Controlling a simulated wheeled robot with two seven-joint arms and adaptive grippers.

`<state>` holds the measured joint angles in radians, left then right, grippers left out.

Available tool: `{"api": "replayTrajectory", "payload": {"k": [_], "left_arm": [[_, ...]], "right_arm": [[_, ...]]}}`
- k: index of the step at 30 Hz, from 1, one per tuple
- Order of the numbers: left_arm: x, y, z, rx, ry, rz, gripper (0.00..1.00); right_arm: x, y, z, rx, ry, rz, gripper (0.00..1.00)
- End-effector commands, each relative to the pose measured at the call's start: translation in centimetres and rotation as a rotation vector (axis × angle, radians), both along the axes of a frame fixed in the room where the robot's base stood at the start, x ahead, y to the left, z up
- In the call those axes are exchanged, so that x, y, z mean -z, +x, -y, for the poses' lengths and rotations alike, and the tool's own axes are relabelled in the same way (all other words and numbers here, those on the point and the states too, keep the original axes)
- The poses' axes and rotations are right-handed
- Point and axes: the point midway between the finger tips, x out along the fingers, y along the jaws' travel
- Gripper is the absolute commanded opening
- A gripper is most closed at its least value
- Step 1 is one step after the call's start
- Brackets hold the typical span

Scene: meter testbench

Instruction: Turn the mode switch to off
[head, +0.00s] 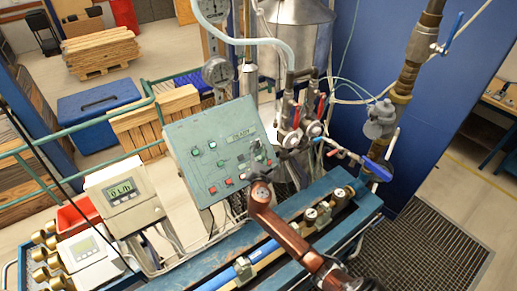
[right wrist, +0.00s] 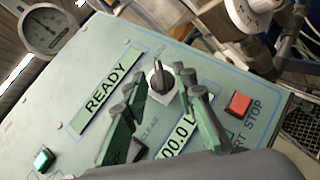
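The green control panel (head: 183,135) stands tilted in the middle of the head view. The mode switch, a grey and black rotary knob (right wrist: 160,83), sits on the panel in the right wrist view, between the READY display (right wrist: 105,88) and the red button. Its pointer aims toward the top of the picture; the small labels around it are too blurred to read surely. My right gripper (right wrist: 158,96) is open, with its green fingers on either side of the knob and no clear contact. In the head view the right gripper (head: 261,174) is at the panel's right edge. My left gripper is not in view.
A red button (right wrist: 239,104) lies right of the fingers and a green button (right wrist: 43,158) at lower left. A display (right wrist: 176,142) is partly hidden by the fingers. Pipes and valves (head: 290,130) stand close right of the panel. A flow meter box (head: 123,194) is at left.

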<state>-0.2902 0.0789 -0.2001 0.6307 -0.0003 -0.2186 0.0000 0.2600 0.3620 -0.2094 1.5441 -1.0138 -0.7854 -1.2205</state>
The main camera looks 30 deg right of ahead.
Motion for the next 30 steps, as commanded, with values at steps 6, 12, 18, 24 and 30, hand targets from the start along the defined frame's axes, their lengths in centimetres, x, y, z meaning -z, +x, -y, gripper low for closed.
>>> {"api": "replayTrajectory", "payload": {"k": [6,12,18,24,30], "left_arm": [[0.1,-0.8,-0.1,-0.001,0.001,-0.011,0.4],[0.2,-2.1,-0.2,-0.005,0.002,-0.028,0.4],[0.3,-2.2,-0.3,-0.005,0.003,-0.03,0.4],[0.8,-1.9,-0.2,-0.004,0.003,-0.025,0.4],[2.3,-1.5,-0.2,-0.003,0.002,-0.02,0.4]], "right_arm": [[0.0,0.0,0.0,0.0,0.0,0.0,0.16],[0.0,0.0,0.0,0.001,0.0,0.001,0.02],[0.0,-0.1,0.0,-0.002,-0.004,0.001,0.0],[0.1,-0.1,0.2,-0.033,-0.042,0.004,0.0],[0.4,-0.2,0.5,-0.114,-0.136,0.012,0.0]]}}
